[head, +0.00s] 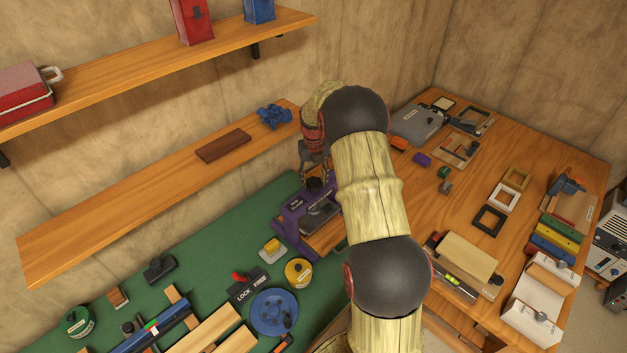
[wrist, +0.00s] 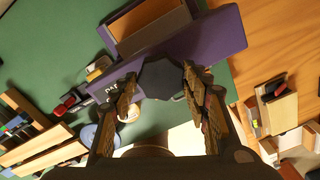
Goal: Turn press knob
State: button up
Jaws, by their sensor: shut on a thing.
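The purple press (head: 293,222) stands on the green mat beside the wooden bench top. Its dark knob (head: 316,186) is on top, and in the wrist view the knob (wrist: 163,80) is a black faceted disc. My gripper (head: 315,170) reaches down onto the knob from above. In the wrist view my gripper (wrist: 160,76) has one finger on either side of the knob and is shut on it. The purple press frame (wrist: 215,45) shows behind the fingers. My arm hides part of the press's right side in the head view.
A blue wheel (head: 273,312), a yellow disc (head: 299,272) and a LOCK/FREE switch (head: 247,286) lie on the green mat near the press. A wooden shelf (head: 120,195) runs along the wall at left. The right bench (head: 520,150) holds frames, boxes and coloured blocks.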

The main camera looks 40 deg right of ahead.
aim_at(313, 182)
jog(key=shift+w+r, duration=0.1)
jog(key=shift+r, duration=0.05)
jog(key=o, duration=1.2)
jog(key=shift+c, duration=0.2)
notch_tip(313, 182, up, 12)
